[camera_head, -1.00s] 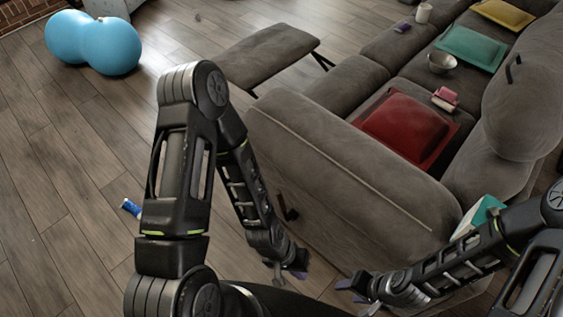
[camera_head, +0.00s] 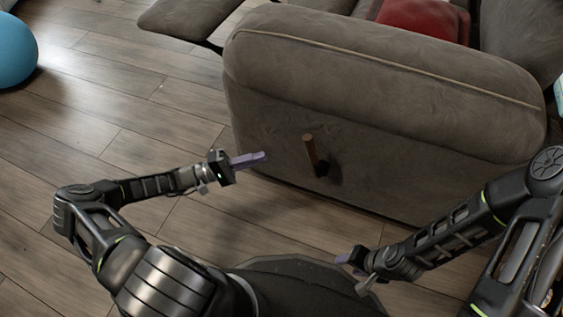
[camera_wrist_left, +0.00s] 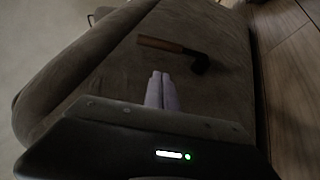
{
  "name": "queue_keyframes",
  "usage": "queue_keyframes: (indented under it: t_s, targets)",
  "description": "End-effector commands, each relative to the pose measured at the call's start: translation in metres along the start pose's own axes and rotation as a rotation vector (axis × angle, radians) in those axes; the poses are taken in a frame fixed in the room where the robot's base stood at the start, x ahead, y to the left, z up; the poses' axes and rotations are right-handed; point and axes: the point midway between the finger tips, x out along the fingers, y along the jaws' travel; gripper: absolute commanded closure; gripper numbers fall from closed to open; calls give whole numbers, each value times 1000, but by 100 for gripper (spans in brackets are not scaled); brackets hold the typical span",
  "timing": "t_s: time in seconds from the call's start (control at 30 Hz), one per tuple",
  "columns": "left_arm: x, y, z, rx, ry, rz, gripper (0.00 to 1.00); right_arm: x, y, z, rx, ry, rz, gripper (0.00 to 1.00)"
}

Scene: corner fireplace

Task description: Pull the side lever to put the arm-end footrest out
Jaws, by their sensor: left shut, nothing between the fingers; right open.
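The side lever (camera_head: 310,150) is a brown handle on a dark pivot, low on the outer face of the grey sofa arm (camera_head: 380,115). It stands nearly upright, its top leaning slightly left. My left gripper (camera_head: 264,157) is shut and empty, left of the lever and apart from it. In the left wrist view the shut purple fingers (camera_wrist_left: 161,92) point toward the lever (camera_wrist_left: 170,46), with a gap between. The padded footrest (camera_head: 188,16) stands out in front of the sofa beyond the arm, partly cut off by the frame. My right gripper (camera_head: 345,257) is open and empty, low before the arm.
A red cushion (camera_head: 430,18) lies on the seat behind the arm. A blue ball (camera_head: 12,50) rests on the floor at the far left. The wooden floor (camera_head: 130,130) left of the sofa is clear.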

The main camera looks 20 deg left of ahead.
Motion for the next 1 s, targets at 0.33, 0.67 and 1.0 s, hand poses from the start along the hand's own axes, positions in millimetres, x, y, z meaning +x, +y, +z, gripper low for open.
queue_keyframes:
  t_s: [0.33,0.67,1.0]
  targets:
    - [-17,6,-8,32,28,46,100,5,2,-1,1,4,1,54]
    - [-2,5,-8,30,24,45,100,9,4,-1,1,4,1,54]
    - [58,6,-9,29,22,46,100,23,8,-2,2,10,0,54]
